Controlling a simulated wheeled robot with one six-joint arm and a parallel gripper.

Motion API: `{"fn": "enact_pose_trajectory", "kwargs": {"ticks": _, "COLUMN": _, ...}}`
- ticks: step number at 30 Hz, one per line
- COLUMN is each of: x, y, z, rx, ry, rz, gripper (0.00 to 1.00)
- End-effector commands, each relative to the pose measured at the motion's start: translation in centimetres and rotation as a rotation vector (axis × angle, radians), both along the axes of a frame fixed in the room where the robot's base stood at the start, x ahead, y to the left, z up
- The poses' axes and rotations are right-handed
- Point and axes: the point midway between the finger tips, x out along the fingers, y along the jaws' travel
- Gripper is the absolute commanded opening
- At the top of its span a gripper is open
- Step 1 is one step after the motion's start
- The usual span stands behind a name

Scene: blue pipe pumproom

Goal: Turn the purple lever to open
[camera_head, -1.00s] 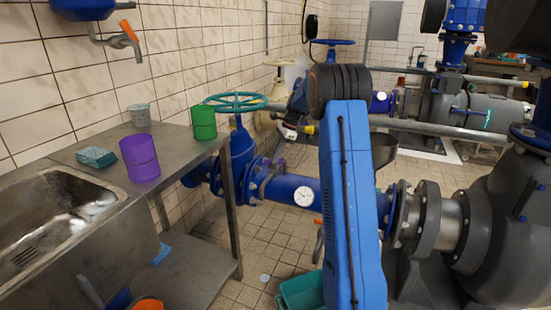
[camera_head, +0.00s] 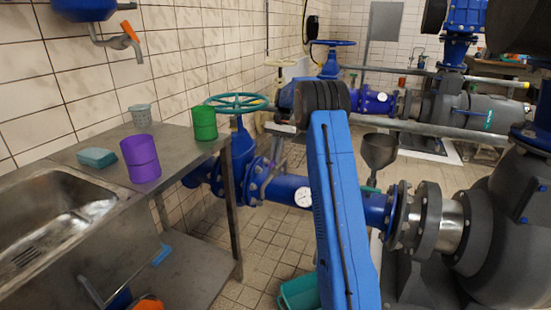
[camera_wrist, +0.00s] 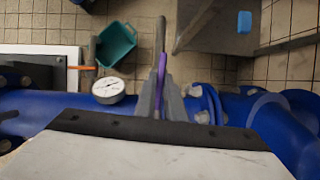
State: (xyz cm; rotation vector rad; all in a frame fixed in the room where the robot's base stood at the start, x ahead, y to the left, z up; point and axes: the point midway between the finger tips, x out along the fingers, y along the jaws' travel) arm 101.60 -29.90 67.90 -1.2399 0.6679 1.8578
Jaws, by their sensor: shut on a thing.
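In the wrist view the purple lever (camera_wrist: 163,70) shows as a thin strip above the blue pipe (camera_wrist: 45,110). My gripper (camera_wrist: 160,88) is shut on it, with one grey finger on each side.
A white gauge (camera_wrist: 108,90) sits on the pipe left of my gripper; it also shows in the head view (camera_head: 303,198). A teal bin (camera_wrist: 116,44) stands on the floor. A metal table (camera_head: 195,150) with cups is at left. A dark funnel (camera_head: 379,150) stands behind.

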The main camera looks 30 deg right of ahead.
Motion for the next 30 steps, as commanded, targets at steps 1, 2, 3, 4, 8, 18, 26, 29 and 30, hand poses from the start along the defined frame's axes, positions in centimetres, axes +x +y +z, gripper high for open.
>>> {"fn": "enact_pose_trajectory", "kwargs": {"ticks": 1, "x": 0.12, "y": 0.00, "z": 0.06, "rx": -0.002, "ry": -0.003, "rz": 0.021, "gripper": 0.00}}
{"fn": "enact_pose_trajectory", "kwargs": {"ticks": 2, "x": 0.11, "y": 0.01, "z": 0.04, "rx": -0.002, "ry": -0.003, "rz": 0.035, "gripper": 0.00}}
{"fn": "enact_pose_trajectory", "kwargs": {"ticks": 3, "x": 0.11, "y": 0.03, "z": 0.04, "rx": -0.001, "ry": -0.002, "rz": 0.049, "gripper": 0.00}}
{"fn": "enact_pose_trajectory", "kwargs": {"ticks": 4, "x": 0.11, "y": 0.03, "z": 0.04, "rx": -0.001, "ry": -0.002, "rz": 0.060, "gripper": 0.00}}
{"fn": "enact_pose_trajectory", "kwargs": {"ticks": 8, "x": 0.12, "y": 0.02, "z": 0.04, "rx": -0.001, "ry": -0.002, "rz": 0.093, "gripper": 0.00}}
{"fn": "enact_pose_trajectory", "kwargs": {"ticks": 18, "x": 0.13, "y": -0.01, "z": 0.05, "rx": -0.002, "ry": -0.002, "rz": 0.114, "gripper": 0.00}}
{"fn": "enact_pose_trajectory", "kwargs": {"ticks": 26, "x": 0.11, "y": 0.01, "z": 0.05, "rx": -0.001, "ry": -0.002, "rz": 0.113, "gripper": 0.27}}
{"fn": "enact_pose_trajectory", "kwargs": {"ticks": 29, "x": 0.10, "y": 0.01, "z": 0.03, "rx": -0.001, "ry": -0.002, "rz": 0.113, "gripper": 0.28}}
{"fn": "enact_pose_trajectory", "kwargs": {"ticks": 30, "x": 0.09, "y": 0.02, "z": 0.03, "rx": -0.001, "ry": -0.002, "rz": 0.113, "gripper": 0.28}}
